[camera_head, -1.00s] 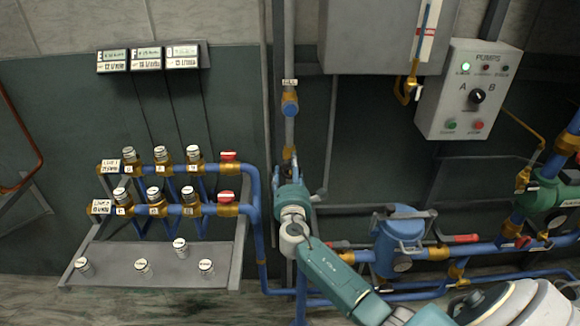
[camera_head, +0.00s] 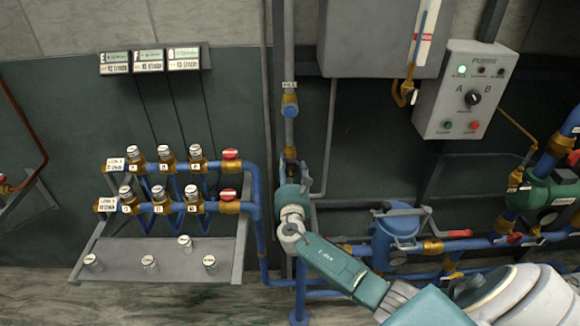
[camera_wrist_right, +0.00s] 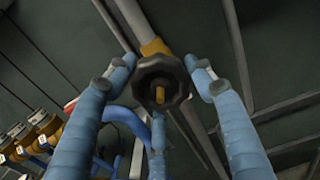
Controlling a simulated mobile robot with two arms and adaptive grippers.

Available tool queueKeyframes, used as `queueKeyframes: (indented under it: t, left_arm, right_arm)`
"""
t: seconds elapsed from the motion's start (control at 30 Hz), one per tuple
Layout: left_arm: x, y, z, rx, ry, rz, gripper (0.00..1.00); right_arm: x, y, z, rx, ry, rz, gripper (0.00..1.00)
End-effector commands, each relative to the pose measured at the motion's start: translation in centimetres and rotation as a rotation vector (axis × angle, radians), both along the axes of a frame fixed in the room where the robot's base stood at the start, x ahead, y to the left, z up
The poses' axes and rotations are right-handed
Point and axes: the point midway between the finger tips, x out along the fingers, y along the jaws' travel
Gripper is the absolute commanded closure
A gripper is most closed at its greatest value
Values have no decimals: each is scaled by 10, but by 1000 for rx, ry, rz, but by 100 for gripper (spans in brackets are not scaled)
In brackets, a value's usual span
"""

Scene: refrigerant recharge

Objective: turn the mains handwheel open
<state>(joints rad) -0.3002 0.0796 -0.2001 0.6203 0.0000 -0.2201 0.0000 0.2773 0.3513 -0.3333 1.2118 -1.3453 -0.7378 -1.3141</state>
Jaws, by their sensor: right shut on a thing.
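The mains handwheel (camera_wrist_right: 162,84) is a dark, lobed wheel with a brass-coloured stem at its centre, seen in the right wrist view. It sits on a pipe with a brass fitting (camera_wrist_right: 154,47) behind it. My right gripper (camera_wrist_right: 161,78) has its two blue fingers on opposite sides of the wheel and is shut on its rim. My left gripper is in neither view.
Left of my gripper is a manifold of blue pipes with red-handled valves (camera_head: 229,194) above a grey shelf (camera_head: 120,258). A pump control box (camera_head: 466,90) hangs at upper right.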

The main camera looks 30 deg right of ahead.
Motion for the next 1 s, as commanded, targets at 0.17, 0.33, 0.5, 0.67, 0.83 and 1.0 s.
queueKeyframes:
  t: [0.17,0.33,0.5,0.67,0.83,1.0]
  left_arm:
    - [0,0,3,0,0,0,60]
    - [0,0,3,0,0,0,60]
    - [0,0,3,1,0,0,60]
    - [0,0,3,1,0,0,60]
    - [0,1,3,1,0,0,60]
    - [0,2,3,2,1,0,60]
  right_arm:
    - [0,-2,3,-37,18,-3,73]
    - [1,-2,3,-47,23,-3,73]
    - [1,-2,3,-47,22,-3,73]
    - [1,-2,4,-47,21,-3,43]
    - [1,-1,3,-45,22,-1,27]
    - [1,0,2,-44,24,0,27]
